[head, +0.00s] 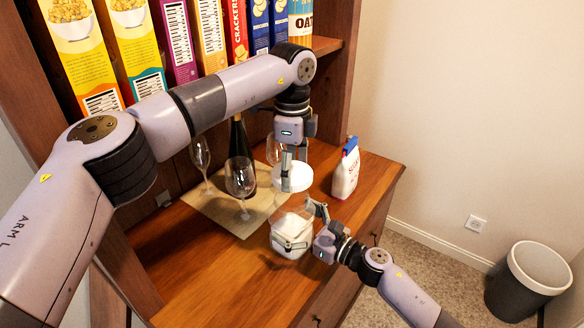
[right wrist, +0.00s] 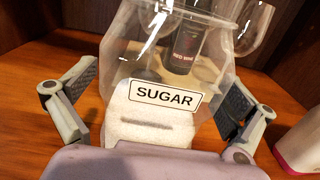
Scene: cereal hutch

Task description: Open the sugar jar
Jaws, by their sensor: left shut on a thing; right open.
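The sugar jar (head: 290,238) is a clear jar with white sugar inside, standing upright on the wooden counter.
Wine glasses (head: 240,178) and a dark bottle (head: 238,140) stand on a beige mat (head: 207,207) left of the jar. Cereal boxes (head: 130,40) fill the shelf above. The front left counter (head: 190,270) is clear.

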